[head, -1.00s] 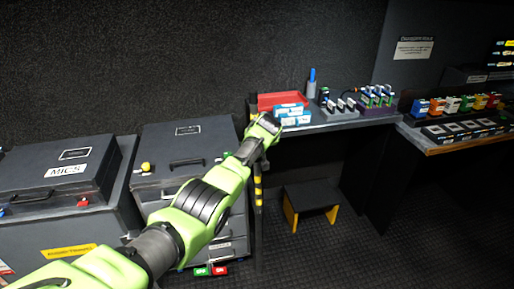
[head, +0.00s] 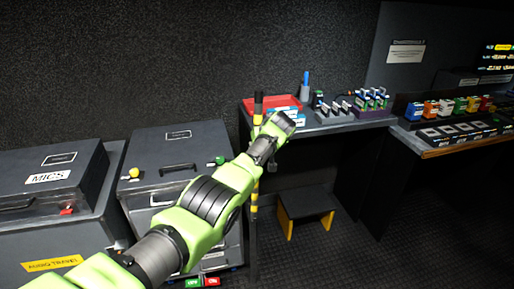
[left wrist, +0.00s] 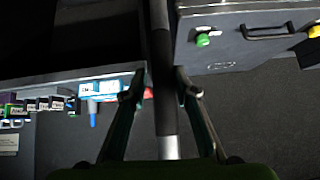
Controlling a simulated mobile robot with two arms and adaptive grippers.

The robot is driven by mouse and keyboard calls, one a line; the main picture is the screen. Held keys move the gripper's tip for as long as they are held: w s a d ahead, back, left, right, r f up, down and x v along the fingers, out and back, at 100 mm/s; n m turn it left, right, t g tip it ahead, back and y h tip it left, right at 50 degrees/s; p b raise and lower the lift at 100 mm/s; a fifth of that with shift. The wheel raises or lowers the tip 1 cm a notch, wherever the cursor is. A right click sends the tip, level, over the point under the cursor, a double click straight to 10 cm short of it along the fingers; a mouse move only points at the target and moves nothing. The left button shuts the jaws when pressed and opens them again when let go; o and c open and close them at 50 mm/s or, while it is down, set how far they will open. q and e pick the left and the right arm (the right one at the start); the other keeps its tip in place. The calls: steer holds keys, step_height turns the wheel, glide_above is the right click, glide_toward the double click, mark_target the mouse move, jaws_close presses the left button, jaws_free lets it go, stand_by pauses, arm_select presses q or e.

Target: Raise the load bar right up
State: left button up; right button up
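The load bar (head: 255,198) is a thin upright pole with yellow and black bands. It stands between the grey cases and the counter, and its dark upper end rises above the counter's left end. My arm hides its middle. My left gripper (head: 282,124) is at the bar near counter height. In the left wrist view, the bar (left wrist: 163,75) runs between the two fingers of my left gripper (left wrist: 160,80), with a dark part and a paler grey part. The fingers look open, with small gaps beside the bar. My right gripper is out of view.
A counter (head: 335,127) with a red tray (head: 283,101) and small gear stands right of the bar. Grey cases (head: 165,150) stand left. A step stool (head: 307,204) sits below the counter. Dark floor is clear to the right.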

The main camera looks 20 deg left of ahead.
arm_select(q)
steer(key=shift+w+d, duration=0.15)
steer(key=shift+d, duration=0.05)
steer(key=shift+a+r, duration=0.1)
steer(key=v, duration=1.2)
steer(key=shift+f, duration=0.25)
